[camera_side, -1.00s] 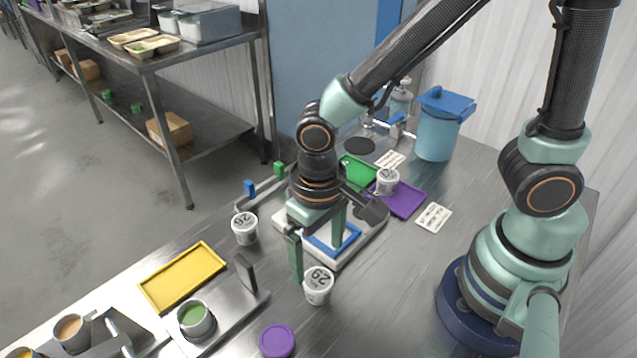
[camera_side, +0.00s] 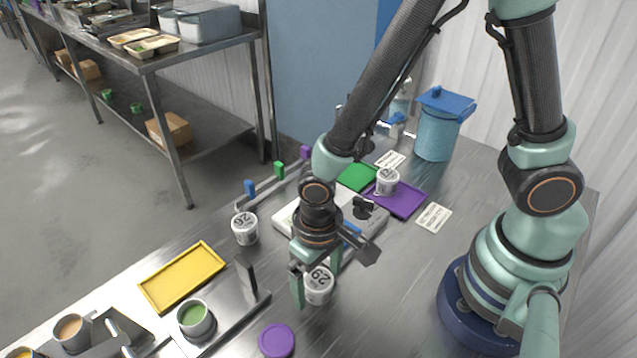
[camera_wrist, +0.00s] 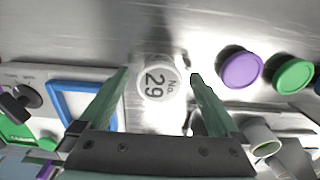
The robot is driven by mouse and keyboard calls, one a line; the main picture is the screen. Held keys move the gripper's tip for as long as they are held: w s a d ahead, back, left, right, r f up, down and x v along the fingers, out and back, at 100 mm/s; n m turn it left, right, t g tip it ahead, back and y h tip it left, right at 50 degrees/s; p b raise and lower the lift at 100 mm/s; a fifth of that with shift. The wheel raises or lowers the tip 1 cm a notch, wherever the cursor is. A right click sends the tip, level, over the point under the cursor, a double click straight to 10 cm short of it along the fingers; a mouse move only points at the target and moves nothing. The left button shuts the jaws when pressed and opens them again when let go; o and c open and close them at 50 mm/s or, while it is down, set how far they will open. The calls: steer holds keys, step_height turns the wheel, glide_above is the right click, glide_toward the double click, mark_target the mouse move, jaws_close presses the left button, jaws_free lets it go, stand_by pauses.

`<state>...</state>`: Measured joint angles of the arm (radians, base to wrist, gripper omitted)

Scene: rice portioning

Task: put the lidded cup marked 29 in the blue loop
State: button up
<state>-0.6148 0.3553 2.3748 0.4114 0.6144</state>
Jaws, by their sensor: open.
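The white lidded cup marked 29 (camera_side: 319,286) stands upright on the steel table in the side view. In the wrist view, the cup marked 29 (camera_wrist: 158,84) lies between my two fingers, with space on both sides. My gripper (camera_wrist: 160,85) is open and empty; in the side view my gripper (camera_side: 317,285) is low at the cup. The blue loop is a blue square outline on a white board; in the wrist view the blue loop (camera_wrist: 60,86) is left of my fingers. In the side view my wrist mostly hides it.
Another cup marked 26 (camera_side: 245,228) stands left of my gripper. A lidded cup (camera_side: 387,181) sits on the purple mat (camera_side: 408,203). A yellow tray (camera_side: 183,277), a metal stand with a green-filled cup (camera_side: 196,318) and a purple lid (camera_side: 277,341) lie nearby.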

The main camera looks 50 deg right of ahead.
jaws_close()
